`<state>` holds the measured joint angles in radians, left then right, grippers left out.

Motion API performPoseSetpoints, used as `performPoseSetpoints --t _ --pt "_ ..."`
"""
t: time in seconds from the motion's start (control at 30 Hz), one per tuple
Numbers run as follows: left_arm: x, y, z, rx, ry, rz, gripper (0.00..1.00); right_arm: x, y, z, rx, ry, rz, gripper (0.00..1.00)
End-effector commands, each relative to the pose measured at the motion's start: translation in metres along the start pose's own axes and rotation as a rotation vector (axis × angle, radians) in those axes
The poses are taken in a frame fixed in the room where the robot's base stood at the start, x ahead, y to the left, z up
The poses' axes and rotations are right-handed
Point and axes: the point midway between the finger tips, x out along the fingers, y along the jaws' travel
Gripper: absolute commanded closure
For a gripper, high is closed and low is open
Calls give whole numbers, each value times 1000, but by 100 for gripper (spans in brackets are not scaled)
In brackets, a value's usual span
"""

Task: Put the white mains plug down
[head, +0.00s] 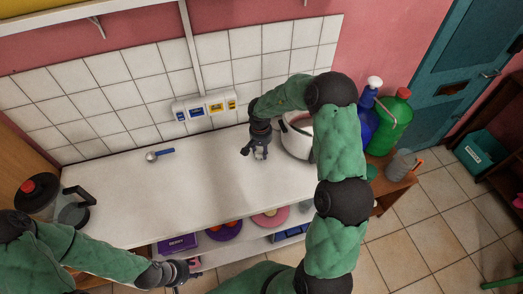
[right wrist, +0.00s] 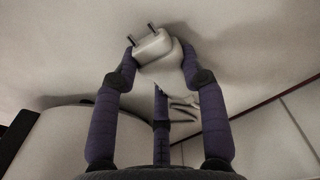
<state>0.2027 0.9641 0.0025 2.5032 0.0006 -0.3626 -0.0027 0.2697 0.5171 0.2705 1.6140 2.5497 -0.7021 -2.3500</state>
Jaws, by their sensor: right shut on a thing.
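The white mains plug (right wrist: 155,46) shows in the right wrist view between the fingertips of my right gripper, its two dark pins pointing up and away. My right gripper (right wrist: 158,55) is shut on it. The white surface fills the view behind the plug, with shadows beside it; I cannot tell if the plug touches it. In the head view my right gripper (head: 256,152) is low over the white counter (head: 130,195), just left of the white pot; the plug is too small to make out there. My left gripper (head: 192,270) is in front of the counter's front edge; its opening is unclear.
The white pot (head: 297,143) stands close to the right gripper. A blue-handled scoop (head: 160,154), a socket strip (head: 205,106) on the tiles and a glass jug (head: 75,212) are further left. Blue and green bottles (head: 393,122) stand right. The counter's middle is clear.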

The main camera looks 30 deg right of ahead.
Motion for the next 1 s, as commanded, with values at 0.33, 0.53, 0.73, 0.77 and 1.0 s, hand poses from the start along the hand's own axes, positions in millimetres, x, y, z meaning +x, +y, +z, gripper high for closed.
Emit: performPoseSetpoints --t 0.33,0.53,0.73,0.77,1.0 --pt "-8 3 0 0 0 0 60 3 0 0 0 -1 0 100" --pt "-9 3 0 0 0 0 60 6 0 0 0 0 0 34" --pt "-8 3 0 0 0 0 60 6 0 0 0 0 0 34" --pt "-8 3 0 0 0 0 60 6 0 0 0 0 0 34" --pt "-2 1 0 0 0 0 60 3 0 0 0 2 0 34"
